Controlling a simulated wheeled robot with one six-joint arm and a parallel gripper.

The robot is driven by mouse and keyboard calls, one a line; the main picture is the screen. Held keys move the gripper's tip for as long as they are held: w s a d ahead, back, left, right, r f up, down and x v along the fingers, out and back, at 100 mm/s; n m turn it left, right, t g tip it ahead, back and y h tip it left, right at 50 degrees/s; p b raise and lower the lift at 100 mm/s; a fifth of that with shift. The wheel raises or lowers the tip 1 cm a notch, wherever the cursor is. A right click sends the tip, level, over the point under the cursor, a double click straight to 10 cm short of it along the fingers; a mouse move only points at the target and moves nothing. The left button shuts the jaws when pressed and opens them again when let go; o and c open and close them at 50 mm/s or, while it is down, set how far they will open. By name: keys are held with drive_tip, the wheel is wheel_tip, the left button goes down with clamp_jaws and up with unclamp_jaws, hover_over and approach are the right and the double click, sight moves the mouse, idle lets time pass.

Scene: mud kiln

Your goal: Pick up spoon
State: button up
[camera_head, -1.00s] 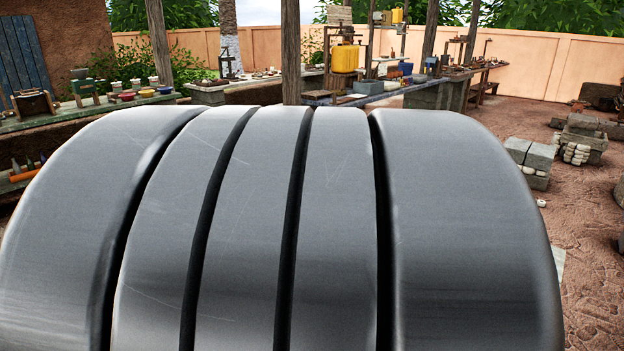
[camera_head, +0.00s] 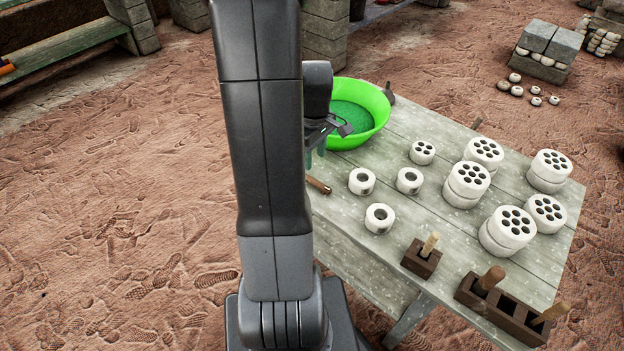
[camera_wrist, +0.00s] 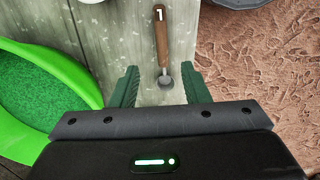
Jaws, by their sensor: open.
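The spoon (camera_wrist: 162,42) lies on the grey wooden table in the wrist view. Its brown handle points up the picture, with a white "1" near the end, and its small metal bowl lies toward my gripper (camera_wrist: 160,74). My gripper is open, its green fingers on either side of the bowl end, with nothing between them held. In the head view, the brown handle of what looks like the spoon (camera_head: 318,185) shows at the table's left edge, just below my gripper (camera_head: 316,156). My arm hides the rest there.
A green bowl (camera_head: 358,112) with green contents stands beside my gripper on the table (camera_head: 400,140). Several white pierced cylinders (camera_head: 470,180) and rings stand to the right. Dark brown moulds (camera_head: 512,308) with wooden handles line the near edge. Bare reddish ground lies left.

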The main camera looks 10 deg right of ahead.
sight(314, 180)
wheel_tip(314, 180, down, 8)
drive_tip(key=shift+s+a+f, duration=0.1)
drive_tip(key=shift+s+f, duration=0.05)
clamp_jaws()
idle(0.4)
